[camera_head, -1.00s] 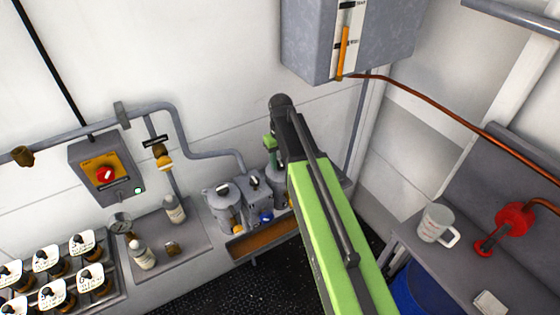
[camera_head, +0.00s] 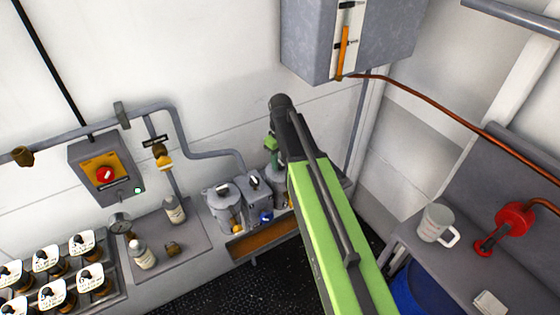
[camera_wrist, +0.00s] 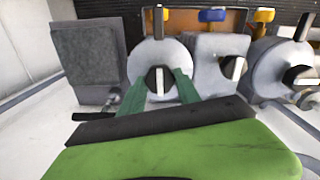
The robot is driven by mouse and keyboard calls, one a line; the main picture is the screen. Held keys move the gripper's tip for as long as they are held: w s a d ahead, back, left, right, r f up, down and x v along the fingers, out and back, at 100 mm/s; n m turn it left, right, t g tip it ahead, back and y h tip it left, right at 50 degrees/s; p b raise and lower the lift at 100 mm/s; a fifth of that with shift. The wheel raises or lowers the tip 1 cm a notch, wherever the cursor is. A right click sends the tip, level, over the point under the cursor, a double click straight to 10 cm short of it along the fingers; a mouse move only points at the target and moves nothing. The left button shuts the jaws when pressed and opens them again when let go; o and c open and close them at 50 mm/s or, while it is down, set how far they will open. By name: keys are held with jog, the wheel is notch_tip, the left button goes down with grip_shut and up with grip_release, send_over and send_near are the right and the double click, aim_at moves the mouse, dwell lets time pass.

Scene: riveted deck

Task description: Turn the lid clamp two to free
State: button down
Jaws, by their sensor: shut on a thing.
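In the wrist view my gripper (camera_wrist: 160,86) has its two green fingers on either side of a black round clamp knob (camera_wrist: 153,76) with a white pointer bar. The gripper is shut on this knob. The pointer stands about upright in that picture. The knob sits on the round grey lid (camera_wrist: 139,57) of a canister. In the head view my gripper (camera_head: 271,146) is at the right-hand canister (camera_head: 273,183), and my arm hides much of it. No number is readable on the clamp.
A grey box-shaped unit (camera_wrist: 207,51) and another round canister (camera_wrist: 264,70) stand beside it, each with a similar knob. A rusty trough (camera_head: 262,242) lies in front. A pipe (camera_head: 190,150) runs along the wall behind. A mug (camera_head: 434,222) and red valve (camera_head: 513,219) are at the right.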

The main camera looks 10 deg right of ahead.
aim_at(280, 162)
jog(key=c, duration=0.9)
grip_release()
jog(key=shift+a, duration=0.1)
jog(key=shift+o, duration=0.2)
notch_tip(280, 162, up, 17)
jog(key=p, duration=1.7)
jog(key=shift+r, duration=0.2)
jog(key=s+m, duration=0.5)
jog(key=s, duration=0.7)
notch_tip(280, 162, down, 26)
jog(key=s+m+b, duration=0.1)
jog(key=s+b, duration=0.1)
jog(key=b, duration=2.3)
jog(key=shift+a+r, duration=0.25)
